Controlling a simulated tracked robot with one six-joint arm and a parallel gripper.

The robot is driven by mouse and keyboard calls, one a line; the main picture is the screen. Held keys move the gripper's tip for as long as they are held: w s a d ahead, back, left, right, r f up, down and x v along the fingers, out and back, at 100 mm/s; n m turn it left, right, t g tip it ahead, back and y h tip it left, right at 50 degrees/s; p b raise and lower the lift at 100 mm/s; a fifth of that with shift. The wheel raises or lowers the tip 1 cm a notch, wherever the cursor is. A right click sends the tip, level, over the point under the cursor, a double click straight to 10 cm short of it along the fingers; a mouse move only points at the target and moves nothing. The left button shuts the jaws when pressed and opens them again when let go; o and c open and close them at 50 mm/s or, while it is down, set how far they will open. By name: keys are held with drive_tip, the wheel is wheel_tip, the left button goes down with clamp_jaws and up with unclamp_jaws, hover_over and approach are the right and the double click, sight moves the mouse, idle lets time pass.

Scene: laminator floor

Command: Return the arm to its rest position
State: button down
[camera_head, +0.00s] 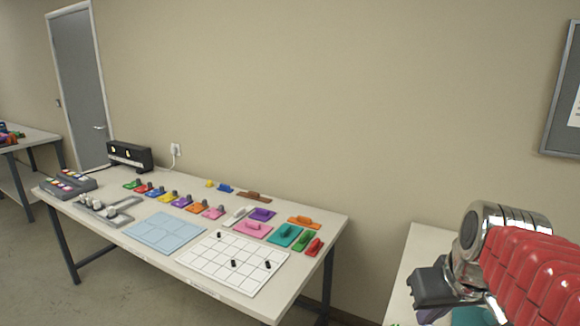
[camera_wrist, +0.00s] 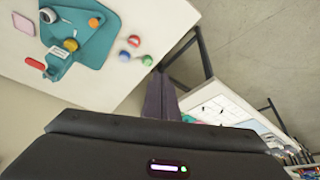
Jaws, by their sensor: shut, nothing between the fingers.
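My arm shows at the right of the head view, with a red ribbed sleeve and a chrome wrist joint. My gripper (camera_head: 432,288) is a dark body hanging over the right-hand table (camera_head: 412,262); its fingertips are not clear there. In the wrist view, its two dark fingers (camera_wrist: 160,84) are together and hold nothing. They point out past the edge of the white table that bears the teal tray (camera_wrist: 96,52). The fingers look apart from everything on that table.
The left table (camera_head: 337,228) holds a white grid board (camera_head: 212,280), a pale blue board and several coloured pieces. In the wrist view, small balls (camera_wrist: 134,40) lie beside the tray. A grey noticeboard (camera_head: 560,90) hangs at the right. Wall space between is clear.

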drive_tip(key=s+a+f, duration=0.5)
drive_tip(key=s+a, duration=0.3)
drive_tip(key=a, duration=0.1)
drive_tip(key=shift+s+t, duration=0.4)
drive_tip(key=shift+d, duration=0.1)
idle(0.9)
